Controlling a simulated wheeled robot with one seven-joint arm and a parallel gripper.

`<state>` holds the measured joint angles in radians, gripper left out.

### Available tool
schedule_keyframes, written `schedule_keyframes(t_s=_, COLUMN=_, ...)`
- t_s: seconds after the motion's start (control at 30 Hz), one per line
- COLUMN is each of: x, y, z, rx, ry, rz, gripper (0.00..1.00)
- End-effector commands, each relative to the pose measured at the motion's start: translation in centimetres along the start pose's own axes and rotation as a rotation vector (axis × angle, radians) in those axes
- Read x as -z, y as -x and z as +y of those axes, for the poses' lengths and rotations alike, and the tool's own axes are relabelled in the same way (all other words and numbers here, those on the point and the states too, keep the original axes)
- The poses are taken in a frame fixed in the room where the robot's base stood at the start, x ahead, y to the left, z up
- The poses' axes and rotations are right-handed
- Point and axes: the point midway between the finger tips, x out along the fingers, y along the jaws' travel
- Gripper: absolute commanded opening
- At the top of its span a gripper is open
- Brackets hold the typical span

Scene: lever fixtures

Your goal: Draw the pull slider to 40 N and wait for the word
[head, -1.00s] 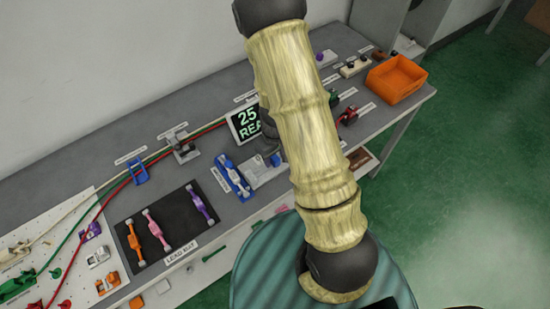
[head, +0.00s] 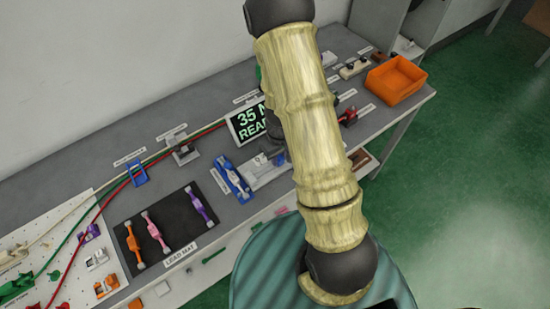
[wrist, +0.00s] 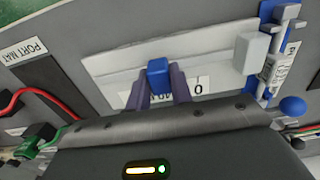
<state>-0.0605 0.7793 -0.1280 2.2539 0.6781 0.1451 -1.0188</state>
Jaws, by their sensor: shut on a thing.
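The pull slider's pale base (head: 268,174) sits on the grey bench in the head view, partly behind my arm. In the wrist view its blue knob (wrist: 158,70) stands on the white track (wrist: 105,66), between the two purple fingers of my gripper (wrist: 160,90), which are shut on it. A pale block (wrist: 250,52) stands at the track's right end. The display (head: 248,121) behind the slider reads 35 N, with a second line starting "REA", its end hidden by my arm.
A blue fixture with a white-and-blue lead (head: 233,178) stands left of the slider. The dark lead mat (head: 172,230) holds orange, pink and purple leads. An orange bin (head: 396,80) and a red-handled fixture (head: 348,116) are to the right.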

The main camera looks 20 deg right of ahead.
Motion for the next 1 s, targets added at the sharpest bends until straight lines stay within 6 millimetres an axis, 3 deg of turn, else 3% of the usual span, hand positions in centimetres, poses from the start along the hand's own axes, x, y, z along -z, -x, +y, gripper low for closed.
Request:
schedule_keyframes(t_s=0.33, x=0.0, y=0.0, z=0.5, rx=-0.002, ry=-0.001, rz=0.001, gripper=0.05)
schedule_keyframes(t_s=0.37, x=0.0, y=0.0, z=0.5, rx=-0.002, ry=-0.001, rz=0.001, gripper=0.28)
schedule_keyframes(t_s=0.43, x=0.0, y=0.0, z=0.5, rx=-0.002, ry=-0.001, rz=0.001, gripper=0.41)
schedule_keyframes(t_s=0.47, x=0.0, y=0.0, z=0.5, rx=-0.002, ry=-0.001, rz=0.001, gripper=0.44)
schedule_keyframes(t_s=0.77, x=0.0, y=0.1, z=0.5, rx=-0.002, ry=-0.001, rz=0.001, gripper=0.44)
schedule_keyframes(t_s=1.0, x=0.1, y=2.5, z=0.5, rx=-0.003, ry=0.001, rz=0.004, gripper=0.44)
